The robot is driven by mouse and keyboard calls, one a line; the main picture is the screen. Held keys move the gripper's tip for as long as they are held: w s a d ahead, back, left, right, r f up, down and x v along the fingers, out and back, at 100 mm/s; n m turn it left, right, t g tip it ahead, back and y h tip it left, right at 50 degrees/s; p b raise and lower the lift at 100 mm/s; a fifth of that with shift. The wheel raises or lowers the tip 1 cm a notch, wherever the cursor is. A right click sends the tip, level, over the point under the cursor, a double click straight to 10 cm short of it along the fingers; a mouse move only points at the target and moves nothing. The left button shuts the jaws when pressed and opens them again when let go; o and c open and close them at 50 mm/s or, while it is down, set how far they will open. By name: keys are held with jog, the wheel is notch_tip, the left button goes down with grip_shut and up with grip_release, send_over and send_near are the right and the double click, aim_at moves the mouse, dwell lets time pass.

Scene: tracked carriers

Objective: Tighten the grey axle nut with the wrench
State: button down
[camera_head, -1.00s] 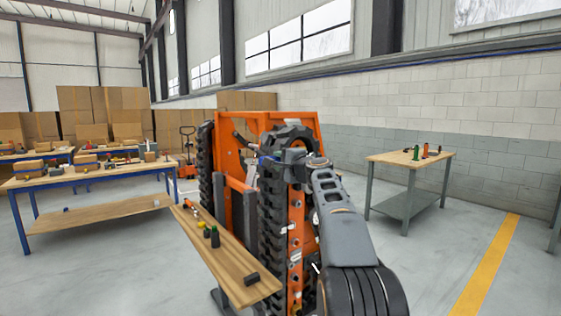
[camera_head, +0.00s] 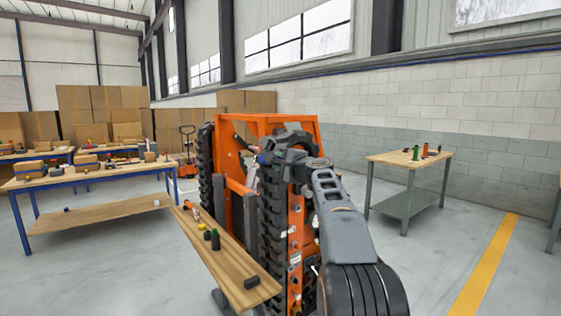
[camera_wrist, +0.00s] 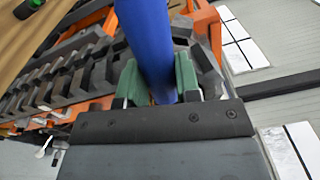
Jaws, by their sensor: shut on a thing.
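My gripper (camera_wrist: 158,88) is shut on a blue handle (camera_wrist: 148,38), with a green pad on either side of it. I take the handle to be the wrench's; its working end is out of sight in the wrist view. A small bit of blue also shows at my gripper in the head view (camera_head: 263,159). The orange carrier (camera_head: 262,122) stands upright with its black tracks (camera_head: 270,230), and my gripper is close to the top of the nearer track. The grey axle nut cannot be picked out; my arm covers part of that side.
A wooden shelf (camera_head: 226,258) at the carrier's left holds small bottles, a dark cylinder (camera_head: 251,282) and an orange tool. A wooden table (camera_head: 410,160) with tools stands at the right. A blue-legged workbench (camera_head: 95,178) is at the left. The floor around the right table is clear.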

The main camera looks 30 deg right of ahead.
jog(key=shift+r+m+p, duration=0.3)
jog(key=shift+r+p, duration=0.1)
jog(key=shift+r, duration=0.05)
jog(key=shift+d+r+m+p, duration=0.2)
jog(key=shift+r+m+p, duration=0.35)
jog(key=shift+p, duration=0.3)
jog(key=shift+r, duration=0.15)
jog(key=shift+d+r+m+p, duration=0.1)
jog(key=shift+r+m+p, duration=0.2)
jog(key=shift+p, duration=0.4)
jog(key=shift+f+b, duration=0.25)
jog(key=shift+b, duration=0.05)
jog(key=shift+f+b, duration=0.3)
jog(key=shift+b, duration=0.3)
jog(key=shift+s, duration=0.1)
jog(key=shift+s+d+r+b, duration=0.1)
jog(key=shift+s+d+b, duration=0.1)
jog(key=shift+s+b, duration=1.2)
jog(key=shift+s, duration=0.3)
